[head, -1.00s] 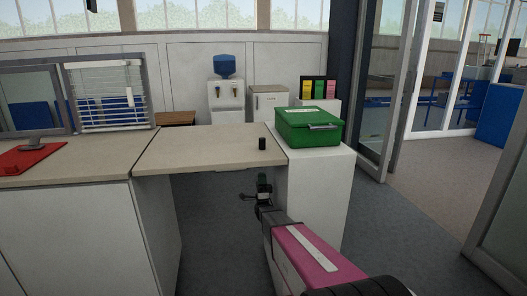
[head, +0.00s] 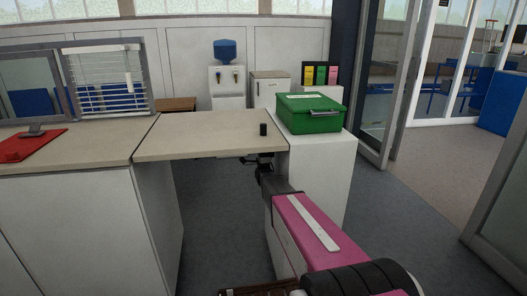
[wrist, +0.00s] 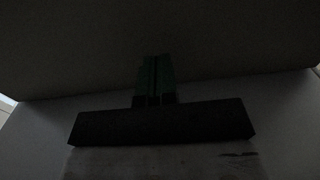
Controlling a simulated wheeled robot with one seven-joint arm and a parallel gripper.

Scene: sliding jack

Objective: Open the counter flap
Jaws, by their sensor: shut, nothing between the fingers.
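The counter flap (head: 200,136) is a beige panel lying level across the gap between the left counter (head: 75,152) and a white pedestal (head: 318,185). A small black cylinder (head: 263,129) stands on the flap near its right end. My gripper (head: 264,160) is under the flap's front right edge, its tips hidden behind that edge. In the dark wrist view my gripper's green fingers (wrist: 154,78) are together, pointing at the flap's underside (wrist: 150,35). Whether they touch it I cannot tell.
A green box (head: 310,114) sits on the pedestal just right of the flap. A red mat (head: 30,146) and a monitor are on the left counter. The floor under the flap is clear. Glass doors stand at the right.

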